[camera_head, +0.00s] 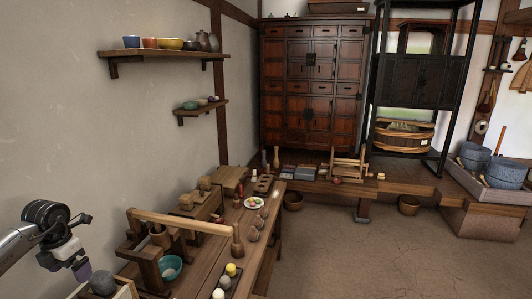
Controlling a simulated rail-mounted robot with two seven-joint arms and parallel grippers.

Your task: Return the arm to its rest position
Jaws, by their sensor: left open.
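My left gripper (82,268) is at the lower left, on the arm that comes in from the left edge. Its dark fingertips point down and are open, with nothing seen between them. It hangs above and beside a wooden box (127,291) that holds a grey stone-like object (102,282). My right gripper does not show.
A long wooden bench (205,262) runs away from me, carrying a wooden frame with a long bar (180,221), a teal bowl (171,267), a plate of food (253,203) and small round items. Wall shelves (165,54) hang above. Open floor (350,250) lies to the right.

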